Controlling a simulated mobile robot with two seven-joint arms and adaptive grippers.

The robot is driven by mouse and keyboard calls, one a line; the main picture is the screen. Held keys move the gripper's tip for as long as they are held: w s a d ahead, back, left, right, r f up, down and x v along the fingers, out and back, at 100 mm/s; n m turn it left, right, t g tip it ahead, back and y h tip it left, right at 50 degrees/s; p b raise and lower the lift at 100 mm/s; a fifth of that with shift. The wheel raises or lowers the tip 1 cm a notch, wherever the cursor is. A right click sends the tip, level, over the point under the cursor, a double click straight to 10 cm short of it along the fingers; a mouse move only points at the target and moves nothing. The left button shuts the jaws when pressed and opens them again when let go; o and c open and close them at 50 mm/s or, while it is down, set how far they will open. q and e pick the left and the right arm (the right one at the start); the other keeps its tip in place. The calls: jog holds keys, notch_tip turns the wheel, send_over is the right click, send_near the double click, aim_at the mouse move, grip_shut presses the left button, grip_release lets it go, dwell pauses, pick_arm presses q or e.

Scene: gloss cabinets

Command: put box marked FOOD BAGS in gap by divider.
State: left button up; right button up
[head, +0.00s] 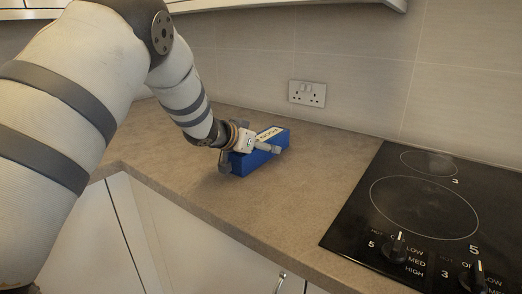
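A blue box (269,157) lies on the brown worktop, left of the hob. A pale yellow label with dark lettering shows on its top, partly covered by my gripper, and I cannot read it in full. My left gripper (250,157) is at the box's near end. Its fingers are spread wide, one beside the left end and one reaching across the box toward the right. I cannot tell whether either finger touches it. My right gripper is not in view. No divider or gap shows.
A black hob (425,205) with control knobs fills the right of the worktop (310,150). A double socket (307,93) is on the tiled wall behind. White cabinets (190,230) stand below the worktop edge. The worktop between box and hob is clear.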

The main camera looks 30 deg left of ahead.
pick_arm(q)
jog(key=shift+r, duration=0.2)
jog(key=c, duration=1.5)
jog(key=shift+r, duration=1.55)
jog(key=s+r, duration=0.1)
jog(key=s+r+p, duration=0.1)
jog(key=r, duration=0.1)
jog(key=s+d+r, duration=0.1)
jog(key=r, duration=0.1)
jog(key=shift+d+r+p, duration=0.1)
jog(key=shift+r+p, duration=0.05)
jog(key=shift+p, duration=0.25)
jog(key=s+d+r, duration=0.4)
jog(key=s, duration=0.6)
jog(key=shift+r, duration=0.25)
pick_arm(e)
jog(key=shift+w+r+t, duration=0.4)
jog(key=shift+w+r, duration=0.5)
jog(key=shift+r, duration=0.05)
